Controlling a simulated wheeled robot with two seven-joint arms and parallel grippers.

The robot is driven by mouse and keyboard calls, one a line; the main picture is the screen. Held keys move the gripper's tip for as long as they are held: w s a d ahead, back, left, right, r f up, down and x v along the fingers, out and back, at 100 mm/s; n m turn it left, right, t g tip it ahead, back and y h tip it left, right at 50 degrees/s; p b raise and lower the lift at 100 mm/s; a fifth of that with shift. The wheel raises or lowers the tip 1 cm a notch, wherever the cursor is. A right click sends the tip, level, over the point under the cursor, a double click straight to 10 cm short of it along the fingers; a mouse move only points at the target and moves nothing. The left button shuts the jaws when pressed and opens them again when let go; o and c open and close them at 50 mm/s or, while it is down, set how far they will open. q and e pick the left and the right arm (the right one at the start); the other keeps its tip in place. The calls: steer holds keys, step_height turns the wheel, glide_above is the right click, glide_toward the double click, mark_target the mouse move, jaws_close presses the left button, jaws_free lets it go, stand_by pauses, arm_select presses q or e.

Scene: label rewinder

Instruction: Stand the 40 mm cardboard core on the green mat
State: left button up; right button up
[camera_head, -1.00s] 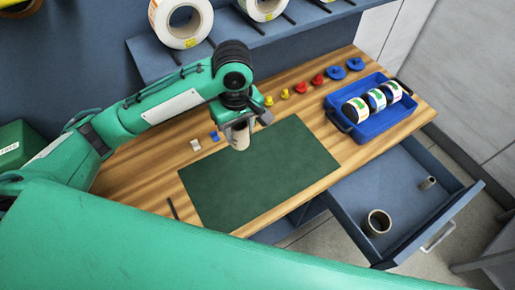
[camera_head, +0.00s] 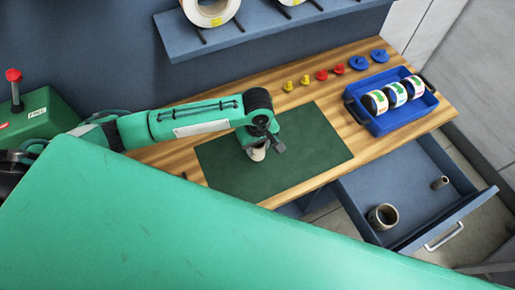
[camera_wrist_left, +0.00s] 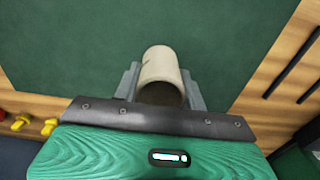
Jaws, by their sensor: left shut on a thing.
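The cardboard core (camera_head: 257,154) is a short pale tube held in my left gripper (camera_head: 259,147), over the middle of the green mat (camera_head: 315,150). In the left wrist view the core (camera_wrist_left: 161,66) sits between the two grey fingers of the gripper (camera_wrist_left: 162,88), with its dark open end toward the camera. The green mat (camera_wrist_left: 80,45) fills most of the background there. I cannot tell whether the core's lower end touches the mat. My right gripper is not in view.
The open drawer (camera_head: 415,205) holds a wide core (camera_head: 383,216) and a thin core (camera_head: 440,183). A blue tray (camera_head: 391,118) with several label rolls stands right of the mat. Yellow, red and blue knobbed parts (camera_head: 338,69) line the back edge. The mat around the gripper is clear.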

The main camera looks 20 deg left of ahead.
mark_target(257, 151)
arm_select(q)
step_height(257, 151, down, 3)
steer(key=shift+f, duration=0.1)
steer(key=o, duration=0.9)
steer(key=shift+o, duration=0.2)
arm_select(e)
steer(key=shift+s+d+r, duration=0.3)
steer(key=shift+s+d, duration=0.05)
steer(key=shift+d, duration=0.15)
arm_select(q)
step_height(257, 151, up, 12)
steer(key=b, duration=0.2)
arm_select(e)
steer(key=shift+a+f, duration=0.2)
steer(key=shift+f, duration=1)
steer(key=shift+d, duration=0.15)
